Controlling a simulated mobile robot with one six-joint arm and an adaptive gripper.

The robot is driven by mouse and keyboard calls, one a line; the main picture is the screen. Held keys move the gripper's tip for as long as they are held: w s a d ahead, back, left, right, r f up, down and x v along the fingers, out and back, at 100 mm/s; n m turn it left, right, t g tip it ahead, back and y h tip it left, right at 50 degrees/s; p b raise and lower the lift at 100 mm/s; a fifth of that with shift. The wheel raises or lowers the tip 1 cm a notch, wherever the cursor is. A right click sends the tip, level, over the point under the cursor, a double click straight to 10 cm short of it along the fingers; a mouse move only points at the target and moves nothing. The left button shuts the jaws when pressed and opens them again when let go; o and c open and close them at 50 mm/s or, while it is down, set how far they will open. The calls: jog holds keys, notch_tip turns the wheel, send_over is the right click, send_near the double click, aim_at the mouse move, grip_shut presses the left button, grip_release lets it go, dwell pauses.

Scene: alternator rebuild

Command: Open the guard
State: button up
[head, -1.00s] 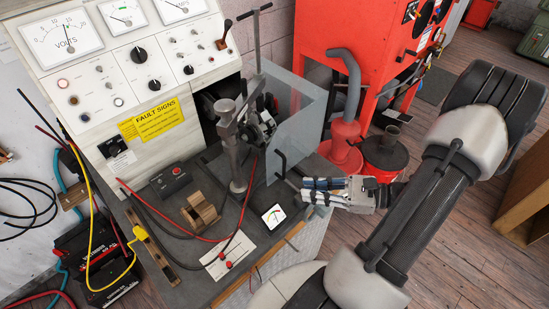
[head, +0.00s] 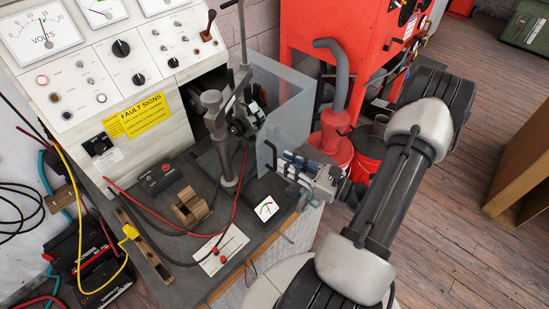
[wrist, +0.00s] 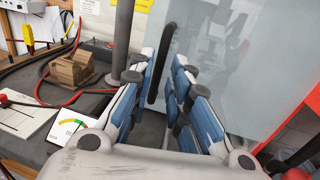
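The guard (head: 290,108) is a clear, bluish-grey panel standing upright in front of the machine's opening, at the bench's right side. Its black bar handle (head: 269,157) is on the side facing my gripper. In the wrist view the guard (wrist: 235,75) fills the upper right, and the handle (wrist: 163,65) stands upright in front of it. My gripper (head: 288,162) is right of the handle. In the wrist view its blue-padded fingers (wrist: 168,95) are apart, with the handle's lower part showing between them. I cannot tell whether they touch it.
A metal post with a clamp arm (head: 219,130) stands left of the guard. A small dial meter (head: 265,208), a wooden block (head: 191,206) and cables lie on the bench (head: 215,282). A red cabinet (head: 350,40) and red buckets (head: 369,163) stand behind my arm.

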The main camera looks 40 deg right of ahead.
aim_at(274, 168)
jog(key=x, duration=0.5)
jog(key=shift+c, duration=0.4)
grip_shut()
